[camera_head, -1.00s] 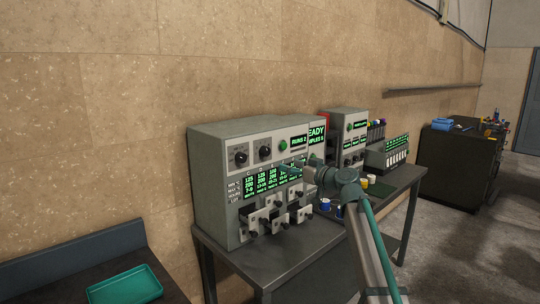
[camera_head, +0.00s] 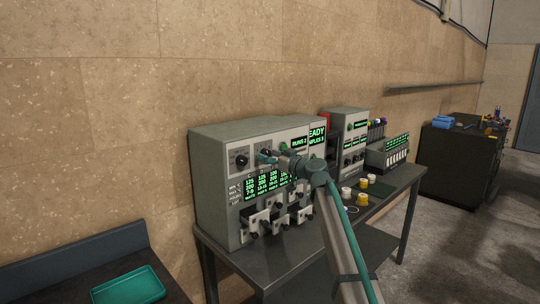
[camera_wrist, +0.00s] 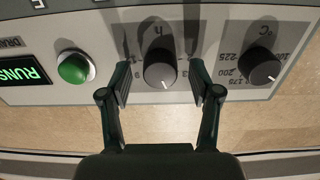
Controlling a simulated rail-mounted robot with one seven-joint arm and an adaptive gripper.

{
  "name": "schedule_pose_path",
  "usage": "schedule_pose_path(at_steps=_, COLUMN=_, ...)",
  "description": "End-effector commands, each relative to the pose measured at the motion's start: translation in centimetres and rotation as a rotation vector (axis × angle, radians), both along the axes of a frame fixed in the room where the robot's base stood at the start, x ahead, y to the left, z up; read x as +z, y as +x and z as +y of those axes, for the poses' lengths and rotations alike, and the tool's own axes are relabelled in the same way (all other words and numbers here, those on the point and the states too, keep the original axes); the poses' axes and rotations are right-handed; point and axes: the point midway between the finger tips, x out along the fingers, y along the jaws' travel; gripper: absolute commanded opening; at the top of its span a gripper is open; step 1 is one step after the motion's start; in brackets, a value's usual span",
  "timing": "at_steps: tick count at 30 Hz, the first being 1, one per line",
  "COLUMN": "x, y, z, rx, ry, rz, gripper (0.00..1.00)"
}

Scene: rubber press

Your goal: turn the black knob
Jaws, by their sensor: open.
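The press's control panel (camera_head: 219,147) has two black knobs with white pointer lines. In the wrist view, the knob (camera_wrist: 159,70) with the "h" dial sits between the two fingers of my gripper (camera_wrist: 162,82), with a gap on each side. My gripper is open and appears not to touch it. The other black knob (camera_wrist: 259,66), with the "°C" dial, lies right of the fingers. In the head view that °C knob (camera_head: 240,160) shows left of my gripper (camera_head: 264,157), which mostly covers the "h" knob.
A green button (camera_wrist: 74,68) sits left of the fingers, near a lit "RUNS" display (camera_wrist: 20,72). Below the dials in the head view are several small drawers (camera_head: 258,222). A teal tray (camera_head: 128,286) lies at front left.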

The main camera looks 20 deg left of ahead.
Motion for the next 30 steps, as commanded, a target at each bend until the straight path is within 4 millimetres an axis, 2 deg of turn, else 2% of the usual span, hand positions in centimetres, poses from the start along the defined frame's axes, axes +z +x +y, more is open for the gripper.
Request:
schedule_pose_path(at_steps=8, x=-0.02, y=0.05, z=0.17, rx=0.0, ry=0.0, rz=0.0, gripper=0.63)
schedule_pose_path(at_steps=11, x=-0.02, y=0.04, z=0.16, rx=0.0, ry=0.0, rz=0.0, gripper=0.49)
schedule_pose_path(at_steps=19, x=-0.01, y=0.04, z=0.15, rx=0.0, ry=0.0, rz=0.0, gripper=0.04)
schedule_pose_path(at_steps=30, x=-0.16, y=0.04, z=0.16, rx=0.0, ry=0.022, rz=0.045, gripper=0.03)
